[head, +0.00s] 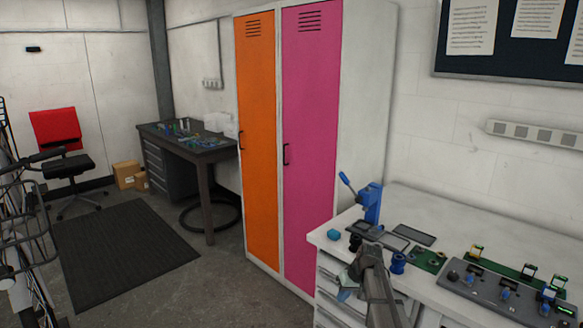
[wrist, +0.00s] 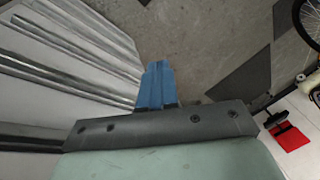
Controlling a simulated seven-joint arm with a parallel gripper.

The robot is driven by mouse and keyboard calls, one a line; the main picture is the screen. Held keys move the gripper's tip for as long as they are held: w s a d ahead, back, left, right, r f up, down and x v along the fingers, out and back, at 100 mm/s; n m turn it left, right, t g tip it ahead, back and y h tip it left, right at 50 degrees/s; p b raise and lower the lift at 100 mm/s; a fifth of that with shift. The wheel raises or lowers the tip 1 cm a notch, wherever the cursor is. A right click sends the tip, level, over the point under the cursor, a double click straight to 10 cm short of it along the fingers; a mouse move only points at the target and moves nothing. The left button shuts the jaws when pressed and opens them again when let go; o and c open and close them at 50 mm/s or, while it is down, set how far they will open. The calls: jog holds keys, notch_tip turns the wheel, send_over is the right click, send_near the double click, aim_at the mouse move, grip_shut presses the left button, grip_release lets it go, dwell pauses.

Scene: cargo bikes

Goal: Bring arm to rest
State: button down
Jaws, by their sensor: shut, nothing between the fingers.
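My gripper (head: 345,293) is low in the right half of the head view, in front of the left end of the white workbench (head: 460,215). In the wrist view its blue fingertips (wrist: 156,88) are pressed together with nothing between them. Below them the wrist view shows the drawer fronts of the bench (wrist: 60,50) on the left and the grey floor (wrist: 210,45) to the right. In the head view my arm partly hides the bench's front edge and drawers.
On the bench stand a blue lever press (head: 371,203), a blue spool (head: 398,263) and a grey panel (head: 495,292) with several small devices. Orange (head: 257,140) and pink (head: 311,150) lockers stand left of the bench. Floor with a dark mat (head: 122,255) is open farther left.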

jog(key=s+a+f+m+g+h, duration=0.2)
jog(key=s+f+g, duration=0.2)
jog(key=s+f, duration=2.1)
jog(key=s+f+g, duration=0.2)
jog(key=s+f, duration=0.2)
jog(key=s, duration=1)
jog(key=s+d+f+g+h, duration=0.1)
jog(key=s+f, duration=0.3)
jog(key=s, duration=1.1)
jog(key=shift+s+d+f+g+h, duration=0.2)
jog(key=shift+f+g+h, duration=0.15)
jog(key=shift+g, duration=0.35)
